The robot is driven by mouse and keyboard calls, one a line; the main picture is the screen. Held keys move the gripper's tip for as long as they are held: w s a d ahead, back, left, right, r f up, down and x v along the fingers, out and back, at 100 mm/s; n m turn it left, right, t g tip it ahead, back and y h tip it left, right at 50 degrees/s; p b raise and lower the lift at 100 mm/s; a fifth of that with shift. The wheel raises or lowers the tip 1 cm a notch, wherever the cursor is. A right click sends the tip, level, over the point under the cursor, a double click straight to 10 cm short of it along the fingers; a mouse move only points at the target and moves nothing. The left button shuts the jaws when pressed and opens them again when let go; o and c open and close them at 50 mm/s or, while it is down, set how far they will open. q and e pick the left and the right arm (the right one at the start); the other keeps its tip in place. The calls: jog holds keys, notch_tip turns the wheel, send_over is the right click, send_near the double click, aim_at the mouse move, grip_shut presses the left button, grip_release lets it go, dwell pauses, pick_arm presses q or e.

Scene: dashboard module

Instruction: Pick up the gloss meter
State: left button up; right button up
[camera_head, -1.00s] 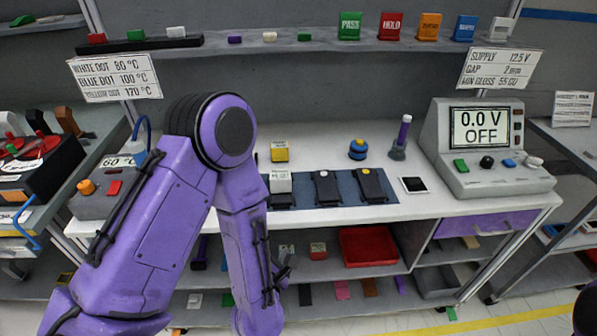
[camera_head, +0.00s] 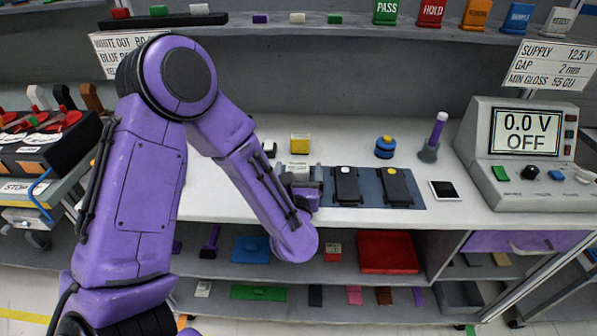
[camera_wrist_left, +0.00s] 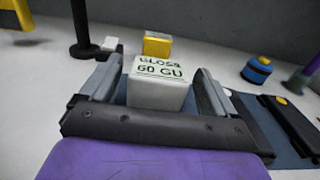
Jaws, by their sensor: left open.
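The gloss meter, a white box lettered "GLOSS 60 GU" (camera_wrist_left: 158,88), stands on the blue mat's left part. In the head view its top (camera_head: 298,168) shows just behind my left gripper (camera_head: 300,182), and its lower part is hidden. In the left wrist view my left gripper (camera_wrist_left: 157,72) is open, with one finger on each side of the meter. A narrow gap seems to show at each side; contact cannot be told for sure. My right gripper is not in view.
Two black panels with a white dot (camera_head: 346,185) and a yellow dot (camera_head: 396,187) lie on the blue mat (camera_head: 417,203). A yellow block (camera_head: 300,143) stands behind the meter. A blue-yellow puck (camera_head: 385,147) and the supply console (camera_head: 520,150) stand farther right.

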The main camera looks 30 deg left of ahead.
pick_arm(q)
jog(key=shift+w+a, duration=0.25)
jog(key=shift+a, duration=0.05)
jog(key=c, duration=1.2)
